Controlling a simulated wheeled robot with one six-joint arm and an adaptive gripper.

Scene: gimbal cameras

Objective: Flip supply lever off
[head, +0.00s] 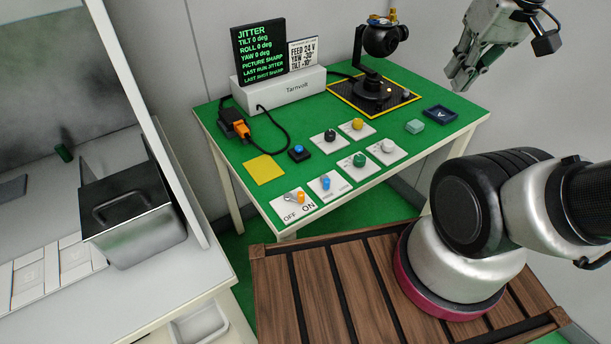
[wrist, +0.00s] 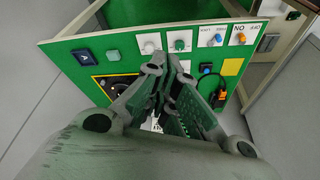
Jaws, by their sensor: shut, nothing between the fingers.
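The supply lever (head: 301,197) is a small orange-tipped lever on a white plate (head: 284,206) marked OFF and ON, at the green table's front left corner. Its orange tip lies to the right, on the ON side. In the wrist view the lever (wrist: 241,38) and its plate sit at the upper right, upside down. My gripper (head: 456,84) is at the head view's upper right, above and beyond the table's right end, far from the lever. It is shut and empty. In the wrist view its fingers (wrist: 168,68) hide part of the table.
Beside the lever are a blue switch (head: 325,182) and several knobs, including a green one (head: 359,160). A camera gimbal (head: 380,50) stands at the back right, and a Tarnvolt box (head: 285,92) with a display at the back left. A metal bin (head: 135,215) stands left.

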